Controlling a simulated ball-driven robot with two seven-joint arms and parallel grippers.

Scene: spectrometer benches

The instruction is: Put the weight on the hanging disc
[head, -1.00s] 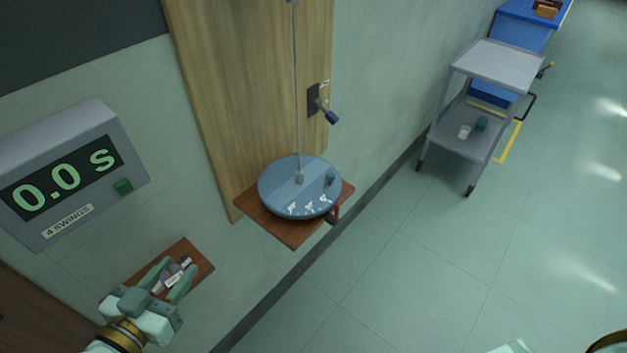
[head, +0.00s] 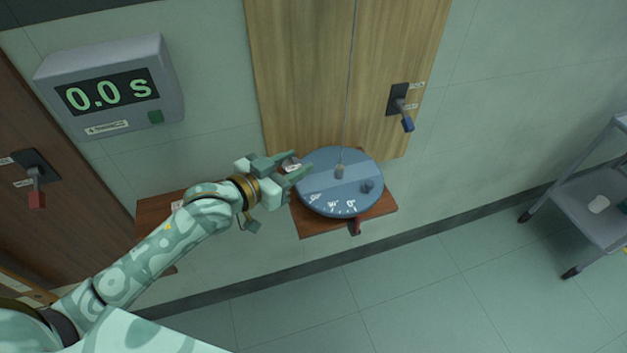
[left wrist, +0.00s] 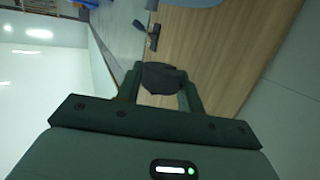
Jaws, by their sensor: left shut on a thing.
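The blue-grey hanging disc (head: 325,187) hangs on a thin wire in front of a wooden panel, just over a brown shelf (head: 384,205). It has white scale marks on its front edge and a small dark peg-like piece (head: 367,187) on its right part. My left gripper (head: 299,167) is at the disc's upper left edge in the head view; whether it is above or beside the rim I cannot tell. It is shut on the weight, a dark grey piece between the fingers in the left wrist view (left wrist: 160,78). My right gripper is not in view.
A second brown shelf (head: 150,212) is at the left, partly behind my left arm. A timer (head: 112,88) on the wall reads 0.0 s. A lever with a blue handle (head: 402,108) is right of the wire. A grey cart (head: 590,205) stands far right.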

